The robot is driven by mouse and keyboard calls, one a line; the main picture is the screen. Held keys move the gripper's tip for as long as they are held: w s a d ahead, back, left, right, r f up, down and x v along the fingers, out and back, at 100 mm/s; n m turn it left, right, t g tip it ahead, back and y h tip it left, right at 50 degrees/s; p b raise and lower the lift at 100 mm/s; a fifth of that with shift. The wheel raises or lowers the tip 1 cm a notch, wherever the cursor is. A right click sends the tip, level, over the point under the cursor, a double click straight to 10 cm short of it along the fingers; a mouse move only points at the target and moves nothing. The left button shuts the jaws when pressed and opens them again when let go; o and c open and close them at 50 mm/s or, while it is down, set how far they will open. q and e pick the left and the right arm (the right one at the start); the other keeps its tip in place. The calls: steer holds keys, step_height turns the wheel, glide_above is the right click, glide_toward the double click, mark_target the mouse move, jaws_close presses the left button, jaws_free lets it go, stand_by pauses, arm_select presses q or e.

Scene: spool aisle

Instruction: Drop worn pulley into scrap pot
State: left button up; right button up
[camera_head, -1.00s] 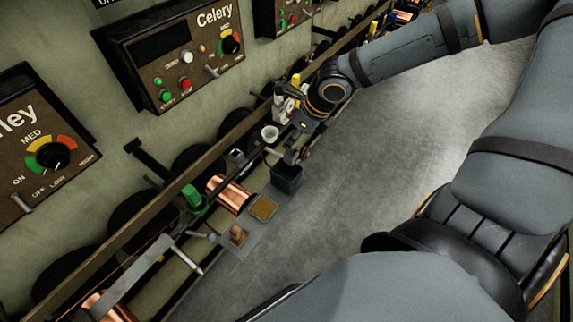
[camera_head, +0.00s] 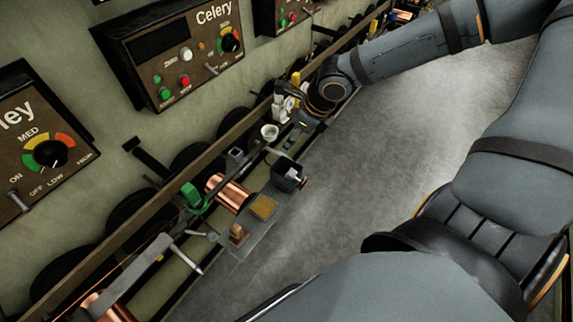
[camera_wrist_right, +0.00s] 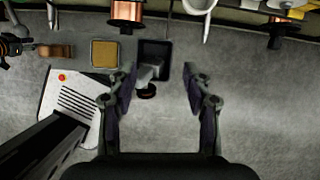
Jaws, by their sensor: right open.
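The scrap pot, a dark square pot (camera_head: 282,180), stands at the right end of a grey shelf and also shows in the right wrist view (camera_wrist_right: 163,47). The worn pulley, a grey bracket with a dark wheel (camera_wrist_right: 148,90), lies across the pot's rim. Its grey part is over the opening and its wheel sticks out past the near edge; how far it sits inside is unclear. A reddish edge of it shows beside the pot (camera_head: 302,182). My right gripper (camera_wrist_right: 158,74) is open, its fingers apart on both sides of the pulley, touching nothing visible. My left gripper is out of view.
A tan square pad (camera_head: 263,208) and a brown block (camera_head: 238,233) share the shelf. A copper spool (camera_head: 229,193), a green part (camera_head: 192,196) and a white cup (camera_head: 270,132) line the rail. The floor to the right is clear.

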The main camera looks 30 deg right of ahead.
step_height(320, 180, up, 10)
stand_by(0.3)
steer(key=shift+f, duration=0.1)
stand_by(0.4)
